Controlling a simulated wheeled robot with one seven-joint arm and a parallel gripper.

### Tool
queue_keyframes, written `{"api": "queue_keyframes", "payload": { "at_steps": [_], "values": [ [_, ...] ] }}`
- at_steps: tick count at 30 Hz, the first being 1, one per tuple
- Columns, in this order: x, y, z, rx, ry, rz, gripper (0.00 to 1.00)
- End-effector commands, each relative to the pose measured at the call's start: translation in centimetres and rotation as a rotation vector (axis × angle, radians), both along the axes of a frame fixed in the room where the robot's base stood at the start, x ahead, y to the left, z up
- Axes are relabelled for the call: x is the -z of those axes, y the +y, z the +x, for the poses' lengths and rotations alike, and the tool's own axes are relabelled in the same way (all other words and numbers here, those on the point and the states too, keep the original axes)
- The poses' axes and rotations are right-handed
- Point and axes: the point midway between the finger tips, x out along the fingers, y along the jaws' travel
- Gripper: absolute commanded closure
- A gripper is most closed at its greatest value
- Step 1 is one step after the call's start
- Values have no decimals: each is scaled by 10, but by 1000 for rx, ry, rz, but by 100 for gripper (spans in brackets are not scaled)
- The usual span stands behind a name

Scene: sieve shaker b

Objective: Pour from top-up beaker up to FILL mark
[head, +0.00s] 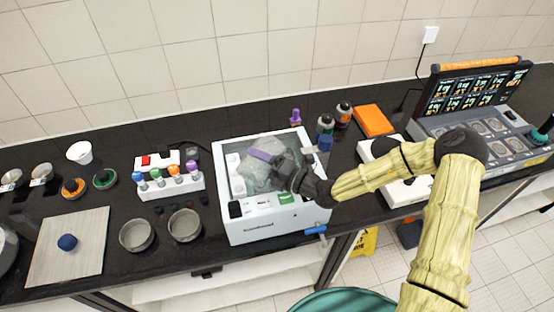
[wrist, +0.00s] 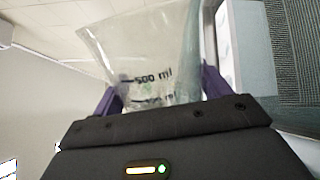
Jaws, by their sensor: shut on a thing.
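My gripper (head: 268,157) is over the open basin of the white bath unit (head: 262,226). In the wrist view its purple fingers (wrist: 160,92) are shut on a clear beaker (wrist: 150,50) with dark print reading "500 ml". The beaker also shows in the head view (head: 258,176) as a pale see-through shape over the basin. It looks tilted, but how far is unclear. I cannot make out liquid in the beaker, a stream, the level in the basin or a FILL mark.
Two grey sieve-like bowls (head: 136,236) and a rack of coloured-top bottles (head: 170,183) stand left of the unit. A console with a screen (head: 478,92) is at far right.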

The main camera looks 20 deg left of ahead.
Motion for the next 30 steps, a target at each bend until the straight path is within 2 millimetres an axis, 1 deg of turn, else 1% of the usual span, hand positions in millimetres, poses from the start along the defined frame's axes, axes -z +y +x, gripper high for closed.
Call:
{"api": "queue_keyframes", "payload": {
  "at_steps": [2, 6, 8, 10, 11, 12, 14, 18, 30],
  "values": [
    [2, -2, 2, 4, 4, 1, 66],
    [2, -1, 0, -5, 7, 1, 66],
    [4, 1, -3, -9, -15, -5, 66],
    [8, 4, -14, -14, -101, -25, 66],
    [4, 4, -16, -12, -143, -34, 66],
    [-6, 3, -14, -7, -207, -51, 66],
    [-5, 0, -12, 1, -261, -64, 66],
    [-3, -5, -8, 12, -260, -65, 66],
    [-4, 2, -14, -3, -264, -63, 66]
  ]
}}
